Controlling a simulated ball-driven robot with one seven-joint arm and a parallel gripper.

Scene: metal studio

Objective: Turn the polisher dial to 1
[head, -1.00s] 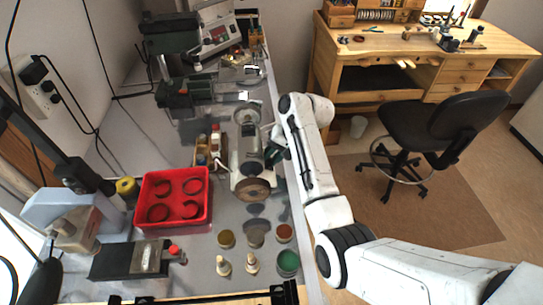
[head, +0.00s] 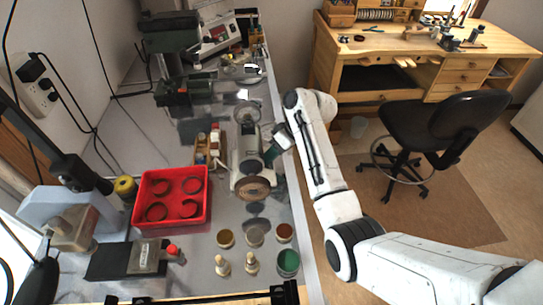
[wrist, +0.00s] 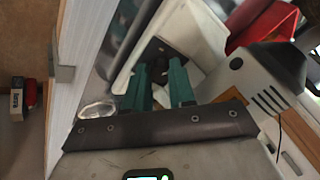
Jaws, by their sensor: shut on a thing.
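The polisher (head: 245,155) is a pale bench motor with a buffing wheel at each end, standing near the bench's right edge in the head view. My gripper (head: 272,153) reaches its right side from the right, with dark green fingers angled down to it. In the wrist view, my gripper (wrist: 159,70) has both green fingers against the dark panel (wrist: 178,52) on the polisher's pale body (wrist: 196,28). The fingers are shut on the dial, which is mostly hidden between them. Its marks and setting cannot be read.
A red tray (head: 145,213) with round recesses stands left of the polisher. Small jars (head: 288,261) and felt cones (head: 252,264) stand in front. A wooden rack (head: 201,147) is close on the polisher's left. A black chair (head: 440,125) stands right of the bench.

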